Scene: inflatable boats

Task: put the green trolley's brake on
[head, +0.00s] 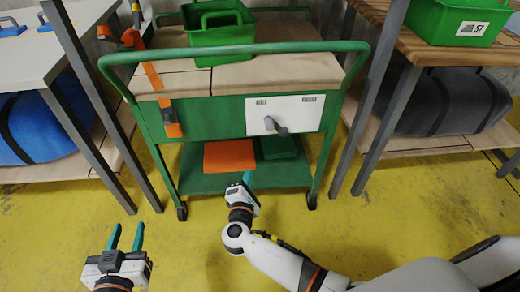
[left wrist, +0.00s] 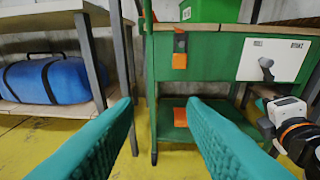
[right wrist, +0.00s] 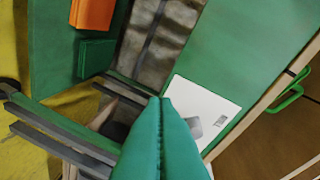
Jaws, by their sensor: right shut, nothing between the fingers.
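The green trolley (head: 225,113) stands ahead with a white panel (head: 305,108) on its front, right of centre. The panel has two small dark labels; the right one looks like BRAKE in the left wrist view. A grey lever (head: 280,130) sits below and between the labels, its end slanting down and right in the head view. It also shows in the right wrist view (right wrist: 195,126), partly beside my fingers. My right gripper (head: 247,178) is shut and empty, below and in front of the panel, apart from the lever. My left gripper (head: 126,238) is open and empty, low at left.
A green crate (head: 218,30) sits on the trolley top. An orange strap (head: 154,78) hangs at its left. The lower shelf holds an orange item (head: 229,155) and a green one (head: 280,147). Tables flank the trolley; a blue bag (head: 45,120) lies under the left one.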

